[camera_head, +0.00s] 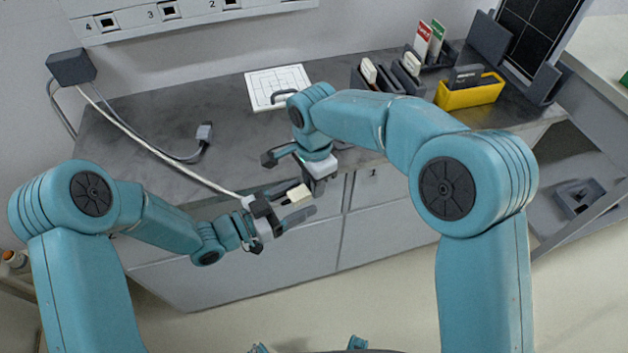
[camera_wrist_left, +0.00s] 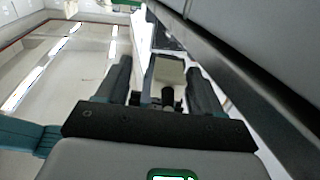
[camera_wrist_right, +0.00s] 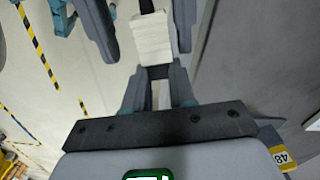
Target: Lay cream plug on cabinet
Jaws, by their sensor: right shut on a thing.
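The cream plug (camera_head: 297,194) is held in the air in front of the cabinet's front edge. My right gripper (camera_head: 312,187) is shut on it from the right; in the right wrist view the plug (camera_wrist_right: 152,38) extends beyond those fingertips. My left gripper (camera_head: 288,205) has its fingers apart on either side of the plug, with a gap showing in the right wrist view. The plug also shows between the left fingers in the left wrist view (camera_wrist_left: 168,72). The cabinet (camera_head: 232,105) has a dark grey top.
A white gridded panel (camera_head: 262,92) lies on the cabinet top, partly behind my right arm. A grey plug (camera_head: 205,131) on a grey cable lies left of it. Dark holders (camera_head: 372,82) and a yellow bin (camera_head: 470,95) stand at the right. The top's left-middle part is mostly clear.

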